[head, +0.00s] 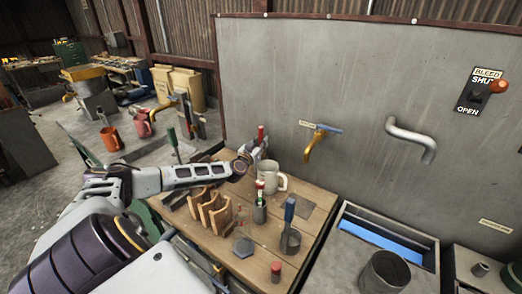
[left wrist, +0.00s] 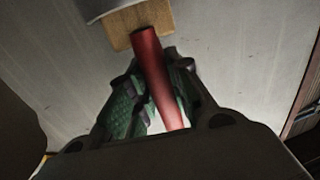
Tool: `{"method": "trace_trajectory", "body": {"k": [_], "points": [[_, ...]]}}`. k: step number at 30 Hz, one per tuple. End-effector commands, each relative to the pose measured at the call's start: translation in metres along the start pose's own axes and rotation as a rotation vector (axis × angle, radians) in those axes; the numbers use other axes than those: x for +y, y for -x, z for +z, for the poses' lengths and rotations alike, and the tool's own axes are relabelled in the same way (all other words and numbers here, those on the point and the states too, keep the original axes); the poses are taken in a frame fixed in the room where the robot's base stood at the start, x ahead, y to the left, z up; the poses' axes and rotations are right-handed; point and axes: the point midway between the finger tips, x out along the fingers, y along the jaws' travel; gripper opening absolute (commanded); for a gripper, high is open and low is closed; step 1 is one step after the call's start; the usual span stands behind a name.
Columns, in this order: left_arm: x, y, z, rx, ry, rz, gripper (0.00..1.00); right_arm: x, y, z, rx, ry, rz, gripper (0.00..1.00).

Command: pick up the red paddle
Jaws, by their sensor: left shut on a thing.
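The red paddle's handle (head: 261,132) stands up at my left gripper (head: 252,152) in the head view, above the back of the wooden table. In the left wrist view the red handle (left wrist: 150,60) runs between the green-padded fingers of my left gripper (left wrist: 152,88), which are shut on it. A tan piece shows behind the handle's far end there; I cannot tell if it belongs to the paddle. The paddle's lower part is hidden by the gripper in the head view. My right gripper is not in view.
On the wooden table (head: 225,262) stand a pale mug (head: 270,180) close to the gripper, a wooden rack (head: 217,213), a grey holder (head: 260,212) and a cup (head: 290,243) with a blue-handled tool. A grey wall panel (head: 360,80) with pipes rises behind.

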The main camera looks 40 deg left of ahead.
Motion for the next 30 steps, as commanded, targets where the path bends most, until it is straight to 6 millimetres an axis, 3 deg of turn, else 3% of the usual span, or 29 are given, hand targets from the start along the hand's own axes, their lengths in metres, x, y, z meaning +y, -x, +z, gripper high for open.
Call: {"method": "trace_trajectory", "body": {"k": [8,14,20,30], "points": [[0.000,0.000,-0.006,0.001,0.000,0.000,0.00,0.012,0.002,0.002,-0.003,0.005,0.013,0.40],[0.000,0.000,-0.025,0.002,0.000,0.000,0.00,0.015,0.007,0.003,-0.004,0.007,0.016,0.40],[0.000,0.000,-0.058,0.004,0.000,0.000,0.00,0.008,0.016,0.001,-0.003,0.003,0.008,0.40],[0.000,0.000,-0.130,0.004,-0.001,0.001,0.00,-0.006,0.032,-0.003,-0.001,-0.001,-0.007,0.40]]}}
